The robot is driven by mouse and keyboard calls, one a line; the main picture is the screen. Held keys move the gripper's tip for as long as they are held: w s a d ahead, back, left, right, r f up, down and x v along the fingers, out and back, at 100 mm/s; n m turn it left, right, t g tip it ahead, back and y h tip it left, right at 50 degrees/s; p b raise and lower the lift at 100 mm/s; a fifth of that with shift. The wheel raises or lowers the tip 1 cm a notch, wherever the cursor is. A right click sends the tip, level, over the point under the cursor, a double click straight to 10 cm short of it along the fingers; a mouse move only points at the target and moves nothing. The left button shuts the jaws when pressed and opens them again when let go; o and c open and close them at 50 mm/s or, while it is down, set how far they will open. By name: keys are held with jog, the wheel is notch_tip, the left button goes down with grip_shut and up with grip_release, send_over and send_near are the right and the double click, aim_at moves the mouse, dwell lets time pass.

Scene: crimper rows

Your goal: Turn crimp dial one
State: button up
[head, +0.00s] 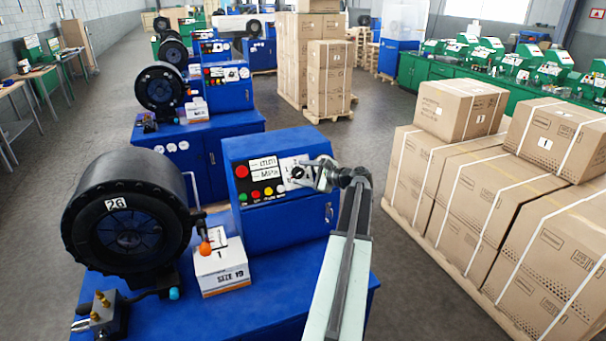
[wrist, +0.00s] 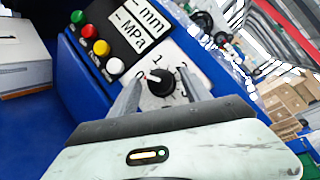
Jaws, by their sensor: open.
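The crimp dial (wrist: 160,83) is a round black knob on a white plate marked with numbers, on the front of the blue control box. In the wrist view my gripper (wrist: 163,90) is open, with one finger on each side of the dial; I cannot tell whether they touch it. A small red mark shows at the dial's upper left, on the side of the 0. In the head view my gripper (head: 310,174) is at the white plate of the blue control box (head: 265,150), and the dial (head: 298,172) is partly hidden by it.
Coloured buttons (head: 268,192) and a display (head: 266,172) sit left of the dial. Strapped cartons (head: 480,190) stand to the right across a floor gap.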

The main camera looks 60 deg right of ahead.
jog(key=p+v, duration=0.2)
jog(key=v, duration=0.6)
